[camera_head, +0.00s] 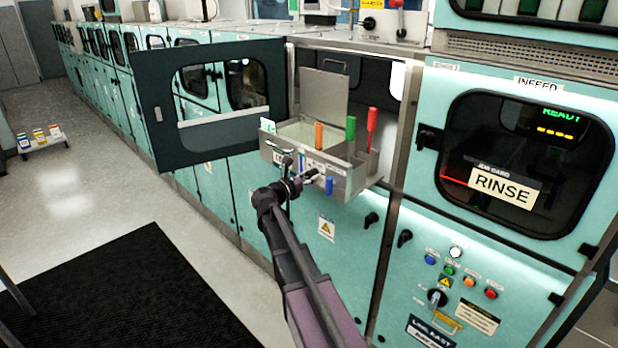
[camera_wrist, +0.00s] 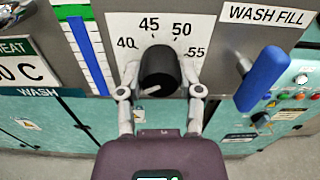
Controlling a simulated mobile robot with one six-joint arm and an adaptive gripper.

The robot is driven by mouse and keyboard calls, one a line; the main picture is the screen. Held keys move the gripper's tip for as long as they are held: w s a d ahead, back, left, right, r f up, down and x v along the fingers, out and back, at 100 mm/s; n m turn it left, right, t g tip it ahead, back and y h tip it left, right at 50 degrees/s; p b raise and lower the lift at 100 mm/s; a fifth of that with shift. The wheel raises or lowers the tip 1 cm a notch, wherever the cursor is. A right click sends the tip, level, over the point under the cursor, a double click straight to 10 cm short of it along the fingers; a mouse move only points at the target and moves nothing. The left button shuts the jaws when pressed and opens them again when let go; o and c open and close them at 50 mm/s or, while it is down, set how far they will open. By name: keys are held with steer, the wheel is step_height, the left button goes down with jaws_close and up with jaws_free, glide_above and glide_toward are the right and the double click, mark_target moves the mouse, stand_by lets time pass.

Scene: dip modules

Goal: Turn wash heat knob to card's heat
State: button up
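The black wash heat knob (camera_wrist: 160,68) sits on a white dial plate (camera_wrist: 118,24) marked 40, 45, 50 and 55 in the wrist view. A small pale mark shows on its lower left; I cannot tell for sure which number its pointer faces. My gripper (camera_wrist: 161,85) reaches up from below, one finger on each side of the knob, with small gaps visible. A card (camera_wrist: 22,70) at the left edge is cut off and reads "EAT" and "0 C"; its first digit is not clearly visible. In the head view my gripper (camera_head: 290,186) is at the front of the metal tank.
A blue lever (camera_wrist: 262,78) under a "WASH FILL" label stands close right of the knob. A blue-and-white gauge (camera_wrist: 88,50) is at left. The metal tank (camera_head: 345,185) juts from the machine, beside an open windowed door (camera_head: 150,105). The floor at left is mostly clear.

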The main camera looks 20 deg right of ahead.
jaws_close()
steer(key=shift+m, duration=0.3)
steer(key=m, duration=0.8)
steer(key=shift+m, duration=0.3)
steer(key=m, duration=0.4)
steer(key=shift+m, duration=0.3)
steer(key=m, duration=0.4)
steer(key=shift+r+m, duration=0.1)
steer(key=shift+m, duration=0.2)
steer(key=m, duration=0.5)
steer(key=shift+m, duration=0.3)
steer(key=m, duration=0.5)
steer(key=shift+s+m, duration=0.1)
steer(key=shift+m, duration=0.3)
